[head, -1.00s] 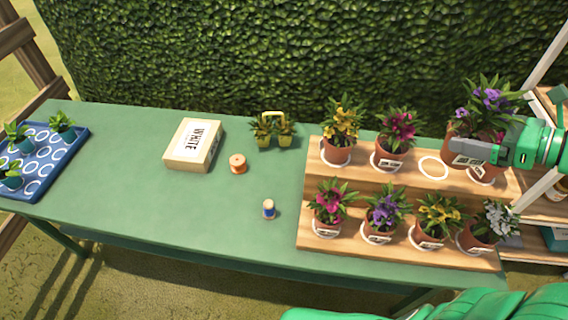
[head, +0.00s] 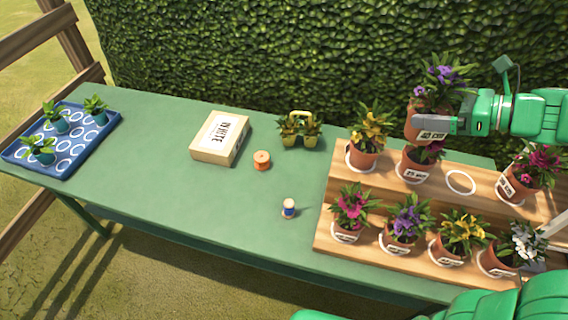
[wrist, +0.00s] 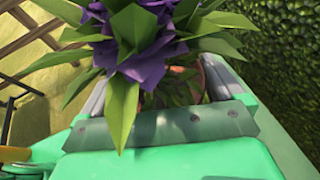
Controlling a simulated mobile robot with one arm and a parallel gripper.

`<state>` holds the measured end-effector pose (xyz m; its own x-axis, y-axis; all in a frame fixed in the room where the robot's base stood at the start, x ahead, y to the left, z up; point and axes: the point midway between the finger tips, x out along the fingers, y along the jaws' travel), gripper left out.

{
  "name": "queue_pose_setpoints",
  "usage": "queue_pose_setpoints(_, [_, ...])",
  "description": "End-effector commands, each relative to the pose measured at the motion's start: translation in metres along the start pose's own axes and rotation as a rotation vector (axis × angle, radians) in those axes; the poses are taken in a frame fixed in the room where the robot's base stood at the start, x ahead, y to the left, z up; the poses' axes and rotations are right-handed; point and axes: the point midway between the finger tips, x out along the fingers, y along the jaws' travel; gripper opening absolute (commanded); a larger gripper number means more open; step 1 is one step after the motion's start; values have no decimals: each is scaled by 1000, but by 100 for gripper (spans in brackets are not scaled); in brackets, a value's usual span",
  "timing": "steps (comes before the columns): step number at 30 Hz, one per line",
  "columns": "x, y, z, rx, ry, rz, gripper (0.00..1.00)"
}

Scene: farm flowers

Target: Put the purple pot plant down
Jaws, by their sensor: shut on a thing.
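The purple pot plant (head: 437,86) is held in the air by my gripper (head: 430,125). Its terracotta pot carries a white label, and it hangs above the back tier of the wooden stand (head: 325,215), over a magenta plant (head: 416,165). In the wrist view its purple flowers and leaves (wrist: 150,50) fill the top middle and hide most of the fingertips. My gripper is shut on the pot. An empty white ring (head: 461,182) shows on the back tier, to the right of the magenta plant.
Other potted flowers stand on both tiers, including a yellow one (head: 369,139) and a purple one (head: 405,222). Left on the green table are a white-labelled box (head: 221,138), two spools, a small twin-pot carrier (head: 299,130) and a blue tray (head: 72,165).

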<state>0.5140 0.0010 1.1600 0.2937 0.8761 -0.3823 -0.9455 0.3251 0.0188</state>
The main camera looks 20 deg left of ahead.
Motion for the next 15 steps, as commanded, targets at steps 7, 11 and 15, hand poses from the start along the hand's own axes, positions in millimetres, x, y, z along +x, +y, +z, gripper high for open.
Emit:
queue_pose_setpoints(7, [44,2,18,-28,1,74,47])
queue_pose_setpoints(11, [66,5,28,-44,2,110,47])
queue_pose_setpoints(15, [91,10,38,-60,4,151,47])
